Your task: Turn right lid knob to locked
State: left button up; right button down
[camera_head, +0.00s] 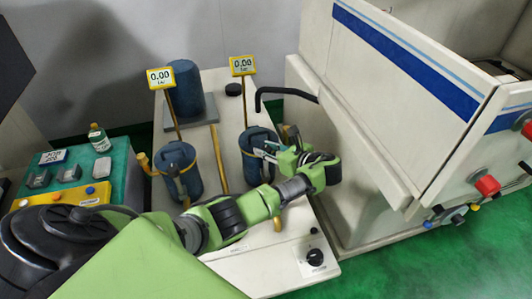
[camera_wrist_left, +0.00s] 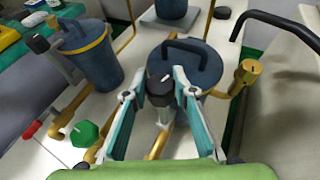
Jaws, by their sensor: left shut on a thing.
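The right blue vessel (camera_head: 252,171) stands on the white bench, with a yellow-posted 0.00 display (camera_head: 242,65) behind it. My left gripper (camera_head: 268,150) reaches over its lid from the right. In the left wrist view, the teal fingers of my left gripper (camera_wrist_left: 155,88) are on either side of the black lid knob (camera_wrist_left: 160,84), which has a white mark on top, and are shut on it. The blue lid (camera_wrist_left: 190,62) with its dark handle shows behind the knob. The knob is hidden in the head view. My right gripper is not in view.
The left blue vessel (camera_head: 178,168) stands beside it, with its own display (camera_head: 160,78). A dark curved bar (camera_head: 285,92) rises close to my gripper, beside the large white machine (camera_head: 380,100). Yellow pipes and a green knob (camera_wrist_left: 86,133) lie low near the vessels.

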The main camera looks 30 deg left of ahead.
pick_arm(q)
jog(key=n+g+b, duration=0.2)
jog(key=g+b, duration=0.1)
jog(key=shift+f+n, duration=0.25)
jog(key=shift+n, duration=0.05)
jog(key=shift+r+n+g+b, duration=0.15)
jog(key=shift+n+g+b, duration=0.4)
jog(key=shift+b, duration=0.3)
jog(key=o, duration=1.1)
jog(key=shift+d+r, duration=0.1)
jog(key=v, duration=1.1)
jog(key=shift+w+d, duration=0.15)
jog(key=shift+d, duration=0.25)
